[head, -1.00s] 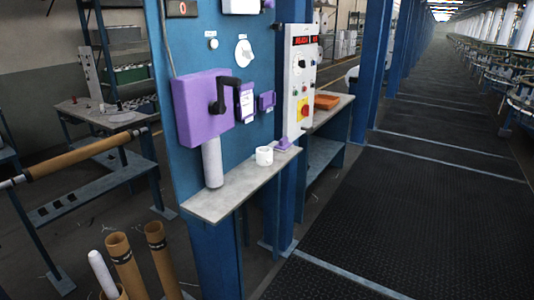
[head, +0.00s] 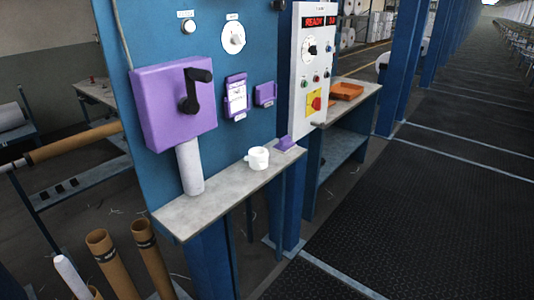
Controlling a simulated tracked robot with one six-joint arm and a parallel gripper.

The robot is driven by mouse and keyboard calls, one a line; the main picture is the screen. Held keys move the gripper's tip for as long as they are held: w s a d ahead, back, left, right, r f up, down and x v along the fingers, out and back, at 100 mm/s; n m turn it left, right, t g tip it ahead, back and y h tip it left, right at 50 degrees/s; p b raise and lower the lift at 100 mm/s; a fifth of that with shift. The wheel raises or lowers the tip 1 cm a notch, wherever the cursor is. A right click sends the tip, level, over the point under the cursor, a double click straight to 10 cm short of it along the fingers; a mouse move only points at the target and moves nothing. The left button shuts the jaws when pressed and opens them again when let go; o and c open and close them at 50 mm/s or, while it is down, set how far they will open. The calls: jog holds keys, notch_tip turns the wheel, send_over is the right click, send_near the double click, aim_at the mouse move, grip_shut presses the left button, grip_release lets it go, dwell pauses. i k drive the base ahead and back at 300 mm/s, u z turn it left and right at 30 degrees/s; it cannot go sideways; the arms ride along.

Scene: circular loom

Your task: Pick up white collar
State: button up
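A small white collar (head: 257,158), a short ring-like piece with a knob on its side, stands on a narrow grey shelf (head: 196,211) fixed to a blue panel. It sits on the shelf's right half, apart from the purple box to its left. My gripper is not in view.
Above the shelf are a purple box (head: 173,103) with a black crank and a white cylinder (head: 190,168) below it. A control panel (head: 312,66) with a red button and an orange tray (head: 347,91) are to the right. Cardboard tubes (head: 113,263) stand lower left. The dark floor (head: 430,215) at right is clear.

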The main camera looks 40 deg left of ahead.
aim_at(257, 159)
jog(key=z, duration=0.05)
jog(key=i, duration=2.1)
jog(key=u, duration=3.05)
